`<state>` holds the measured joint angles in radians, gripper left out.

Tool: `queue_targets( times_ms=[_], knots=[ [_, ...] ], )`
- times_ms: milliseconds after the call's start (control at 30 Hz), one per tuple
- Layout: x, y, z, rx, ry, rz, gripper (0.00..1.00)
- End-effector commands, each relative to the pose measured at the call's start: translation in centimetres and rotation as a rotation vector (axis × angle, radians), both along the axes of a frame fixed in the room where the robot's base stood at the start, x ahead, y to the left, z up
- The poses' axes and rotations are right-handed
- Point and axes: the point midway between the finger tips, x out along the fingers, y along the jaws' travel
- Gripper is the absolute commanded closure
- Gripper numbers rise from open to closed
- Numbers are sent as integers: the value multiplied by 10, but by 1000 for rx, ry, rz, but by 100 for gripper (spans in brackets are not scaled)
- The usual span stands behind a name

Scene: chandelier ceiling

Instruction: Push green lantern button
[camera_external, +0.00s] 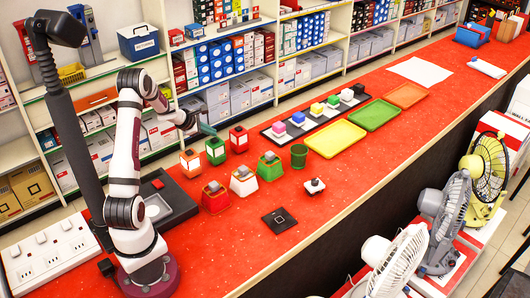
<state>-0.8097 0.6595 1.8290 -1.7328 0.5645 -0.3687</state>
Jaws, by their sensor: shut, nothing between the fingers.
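A green lantern (215,151), box-shaped with a pale square on its face, stands on the red counter between an orange lantern (190,161) and a red lantern (238,139). In front of them stands a green pedestal (270,170) with a grey block-like top, in a row with a white pedestal (243,187) and a red pedestal (215,204). I cannot tell which of these carries the button. My gripper (208,130) is shut and empty, in the air just above and behind the green lantern, apparently not touching it.
A green cup (299,155) stands right of the green pedestal. A black pad (279,220) lies in front.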

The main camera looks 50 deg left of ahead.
Motion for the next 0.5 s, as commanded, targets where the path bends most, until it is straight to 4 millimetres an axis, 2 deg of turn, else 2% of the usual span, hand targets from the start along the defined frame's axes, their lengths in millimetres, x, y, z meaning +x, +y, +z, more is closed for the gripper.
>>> queue_targets(
  times_ms=[200,500],
  knots=[
    [0,0,2,0,-1,0,100],
    [1,0,43,1,-3,-2,100]
  ],
)
